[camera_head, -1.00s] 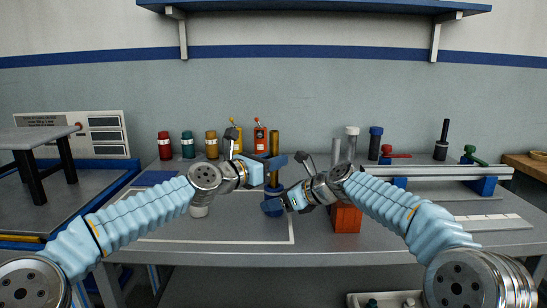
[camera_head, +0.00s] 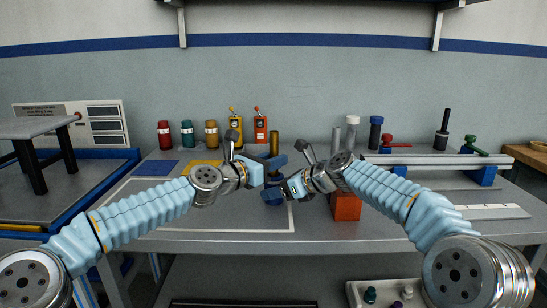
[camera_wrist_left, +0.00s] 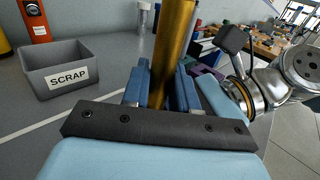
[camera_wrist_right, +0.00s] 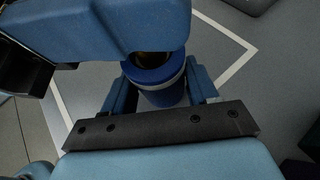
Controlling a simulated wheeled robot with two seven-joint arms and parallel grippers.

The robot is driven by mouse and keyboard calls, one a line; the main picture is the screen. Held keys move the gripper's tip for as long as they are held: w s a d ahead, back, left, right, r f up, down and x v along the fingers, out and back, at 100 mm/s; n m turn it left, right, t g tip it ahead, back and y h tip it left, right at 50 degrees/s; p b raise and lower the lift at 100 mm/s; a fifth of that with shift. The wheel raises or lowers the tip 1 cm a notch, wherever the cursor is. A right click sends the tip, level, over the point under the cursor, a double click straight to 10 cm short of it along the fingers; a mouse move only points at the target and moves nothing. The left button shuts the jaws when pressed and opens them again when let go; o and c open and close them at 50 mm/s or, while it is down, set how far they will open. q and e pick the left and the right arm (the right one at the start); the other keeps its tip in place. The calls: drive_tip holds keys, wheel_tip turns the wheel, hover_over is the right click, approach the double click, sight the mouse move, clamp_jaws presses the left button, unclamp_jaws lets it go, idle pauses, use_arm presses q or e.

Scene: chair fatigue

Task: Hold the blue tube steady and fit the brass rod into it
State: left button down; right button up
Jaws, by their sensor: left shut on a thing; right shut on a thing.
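My left gripper (camera_head: 272,168) is shut on the upright brass rod (camera_head: 274,143). The rod also rises between the blue fingers in the left wrist view (camera_wrist_left: 172,45). My right gripper (camera_head: 278,192) is directly below, shut on the blue tube (camera_head: 271,197). In the right wrist view the tube (camera_wrist_right: 162,92) stands between the fingers, with a pale band below its rim. A brownish patch shows in its mouth. My left gripper covers part of the mouth and the rod's lower end there, so how deep the rod sits cannot be told.
An orange block (camera_head: 346,208) stands on the table close right of my right gripper. Coloured canisters (camera_head: 187,133) and handheld devices (camera_head: 260,130) stand at the back. A grey SCRAP bin (camera_wrist_left: 70,75) shows in the left wrist view. The white-outlined area (camera_head: 180,226) is clear in front.

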use_arm(q)
drive_tip(key=shift+f, duration=0.85)
drive_tip(key=c, duration=0.8)
unclamp_jaws()
drive_tip(key=v, duration=1.2)
drive_tip(key=shift+r, duration=0.1)
use_arm(e)
drive_tip(key=o, duration=0.9)
